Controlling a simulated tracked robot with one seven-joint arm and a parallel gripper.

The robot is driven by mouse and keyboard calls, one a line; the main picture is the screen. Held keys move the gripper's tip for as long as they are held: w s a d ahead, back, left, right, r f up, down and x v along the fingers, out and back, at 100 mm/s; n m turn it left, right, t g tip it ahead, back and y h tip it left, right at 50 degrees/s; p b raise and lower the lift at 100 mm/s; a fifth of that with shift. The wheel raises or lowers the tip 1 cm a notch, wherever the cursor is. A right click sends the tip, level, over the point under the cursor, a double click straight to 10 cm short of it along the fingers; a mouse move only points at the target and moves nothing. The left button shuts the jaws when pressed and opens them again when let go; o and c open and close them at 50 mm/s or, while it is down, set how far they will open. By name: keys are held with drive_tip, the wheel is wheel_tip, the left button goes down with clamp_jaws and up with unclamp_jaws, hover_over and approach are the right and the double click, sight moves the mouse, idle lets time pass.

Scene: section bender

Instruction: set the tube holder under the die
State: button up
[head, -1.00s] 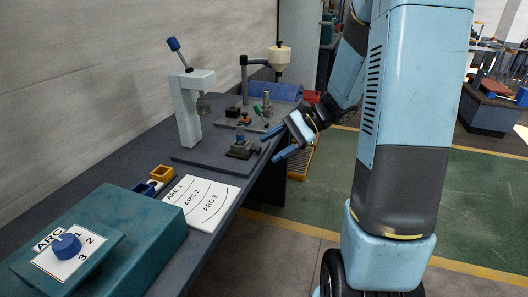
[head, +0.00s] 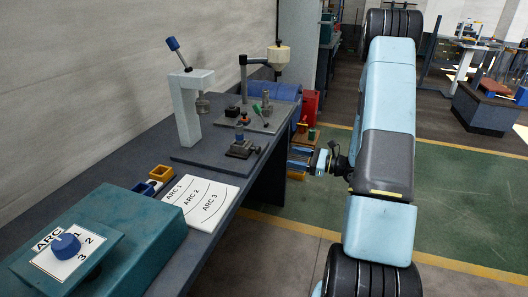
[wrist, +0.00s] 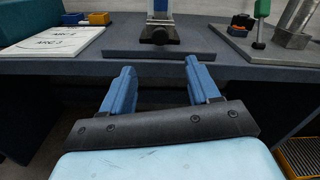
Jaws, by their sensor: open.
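The tube holder (head: 240,149), a dark block with a blue-topped upright part, stands on the dark base plate (head: 205,160) at its front right. It also shows in the wrist view (wrist: 159,34), straight ahead, its top cut off. The pale press (head: 187,110) stands behind it to the left, with the grey die (head: 203,105) hanging under its arm. Bare plate shows below the die. My gripper (head: 298,158) is open and empty, off the bench's front edge. In the wrist view, its blue fingers (wrist: 159,72) point toward the holder, apart from it.
A second plate (head: 262,121) with several tools, one green-handled (head: 265,107), lies farther back. The ARC sheet (head: 202,202), small blue and yellow bins (head: 160,173) and the teal dial box (head: 130,235) are nearer.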

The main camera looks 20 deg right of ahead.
sight(260, 150)
drive_tip(key=x, duration=1.3)
drive_tip(key=shift+w+a, duration=0.1)
drive_tip(key=shift+a, duration=0.1)
clamp_jaws()
